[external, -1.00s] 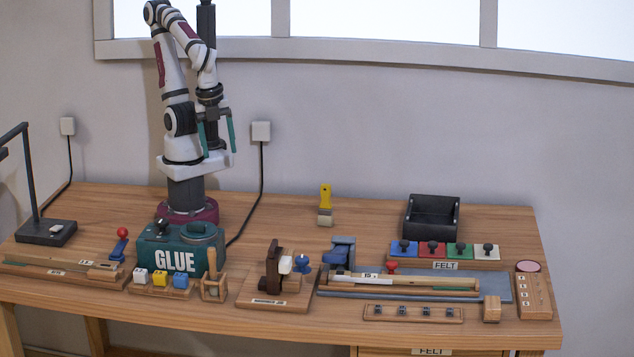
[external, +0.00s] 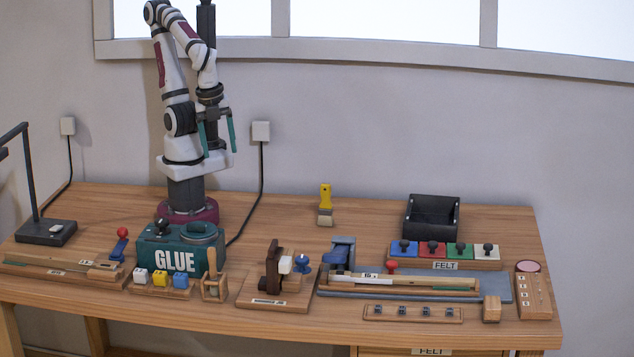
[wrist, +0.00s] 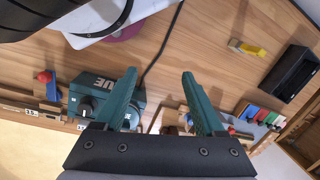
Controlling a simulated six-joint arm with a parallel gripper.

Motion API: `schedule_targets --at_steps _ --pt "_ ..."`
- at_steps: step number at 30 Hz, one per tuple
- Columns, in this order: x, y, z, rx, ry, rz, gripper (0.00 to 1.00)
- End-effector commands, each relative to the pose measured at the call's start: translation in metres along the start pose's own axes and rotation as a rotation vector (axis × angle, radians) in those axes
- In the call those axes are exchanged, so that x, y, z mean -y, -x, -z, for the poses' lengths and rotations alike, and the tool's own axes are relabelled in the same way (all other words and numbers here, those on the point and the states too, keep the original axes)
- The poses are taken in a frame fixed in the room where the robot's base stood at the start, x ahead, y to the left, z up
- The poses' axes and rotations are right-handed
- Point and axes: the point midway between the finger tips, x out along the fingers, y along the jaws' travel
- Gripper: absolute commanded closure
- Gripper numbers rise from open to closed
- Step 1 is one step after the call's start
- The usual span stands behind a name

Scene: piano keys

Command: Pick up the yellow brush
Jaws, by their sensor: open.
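The yellow brush (external: 325,198) lies at the back middle of the table, its yellow handle toward the wall and its pale bristle end toward the front. It also shows in the wrist view (wrist: 248,48) at the upper right, clear of my fingers. My gripper (external: 217,138) hangs high above the table near my base, to the left of the brush and well apart from it. In the wrist view its two green fingers (wrist: 160,92) are spread, with nothing between them.
A black open bin (external: 432,217) stands right of the brush. Colored felt blocks (external: 445,250) sit in front of it. A green glue box (external: 180,245), a wooden stand (external: 272,285) and a vise with rods (external: 400,283) line the front. The table around the brush is clear.

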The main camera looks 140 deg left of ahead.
Motion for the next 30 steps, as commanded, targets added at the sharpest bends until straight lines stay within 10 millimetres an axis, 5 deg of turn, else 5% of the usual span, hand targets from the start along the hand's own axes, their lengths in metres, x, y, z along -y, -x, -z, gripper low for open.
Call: schedule_targets --at_steps 3,5,13,16,19,24,30 --pt "0.000 0.000 0.000 0.000 0.000 0.000 0.28" --pt "0.000 0.000 0.000 0.000 0.000 0.000 0.19" --pt "0.003 0.001 0.002 0.018 -0.005 0.001 0.19" --pt "0.025 0.004 0.013 0.133 -0.037 0.008 0.19" --pt "0.067 -0.001 0.038 0.334 -0.101 0.026 0.19" --pt "0.138 -0.052 0.086 0.687 -0.237 0.072 0.19" --pt "0.183 -0.133 0.114 0.969 -0.375 0.123 0.19"
